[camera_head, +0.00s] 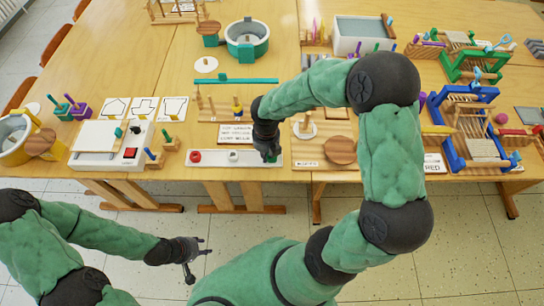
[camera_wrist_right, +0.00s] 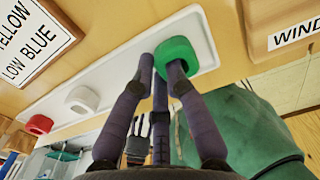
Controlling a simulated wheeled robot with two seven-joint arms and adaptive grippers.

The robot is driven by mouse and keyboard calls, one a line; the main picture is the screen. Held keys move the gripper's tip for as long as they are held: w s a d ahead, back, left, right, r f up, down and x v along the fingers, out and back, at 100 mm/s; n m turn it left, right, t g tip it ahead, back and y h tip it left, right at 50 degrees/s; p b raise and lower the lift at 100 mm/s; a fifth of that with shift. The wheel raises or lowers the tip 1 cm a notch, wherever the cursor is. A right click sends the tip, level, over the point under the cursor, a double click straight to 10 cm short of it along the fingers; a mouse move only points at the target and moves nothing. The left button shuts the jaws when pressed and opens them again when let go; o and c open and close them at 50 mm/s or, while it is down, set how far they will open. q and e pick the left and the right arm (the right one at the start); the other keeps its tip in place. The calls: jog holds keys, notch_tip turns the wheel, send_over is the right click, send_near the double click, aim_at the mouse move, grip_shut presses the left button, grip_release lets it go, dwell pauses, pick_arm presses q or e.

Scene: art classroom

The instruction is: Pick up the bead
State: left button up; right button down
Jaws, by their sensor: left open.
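A white strip tray (camera_head: 213,161) at the table's front edge carries a red bead (camera_head: 195,157), a white bead (camera_head: 233,157) and a green bead (camera_wrist_right: 176,52). The red bead (camera_wrist_right: 39,124) and white bead (camera_wrist_right: 82,99) also show in the wrist view. My right gripper (camera_wrist_right: 161,70) has its fingertips at the green bead, one overlapping its ring and the others beside it. I cannot tell whether they are closed on it. In the head view my right gripper (camera_head: 268,152) mostly hides this bead. My left gripper (camera_head: 197,259) is open and empty, in front of the table.
A lettered card (camera_head: 236,134) lies behind the tray. A wooden disc (camera_head: 341,150) and a white press box (camera_head: 112,140) stand to either side. A blue loom (camera_head: 480,125) is at the right. The floor before the table is clear.

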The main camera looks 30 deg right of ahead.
jog(key=shift+r, duration=0.1)
jog(key=shift+r+p, duration=0.3)
jog(key=shift+r, duration=0.2)
notch_tip(320, 180, up, 2)
jog(key=shift+r+p, duration=0.15)
jog(key=shift+p, duration=0.4)
jog(key=s+a+r+p, duration=0.6)
jog(key=s+r, duration=0.3)
jog(key=s, duration=0.3)
jog(key=shift+s+a+r, duration=0.2)
jog(key=shift+a+r, duration=0.05)
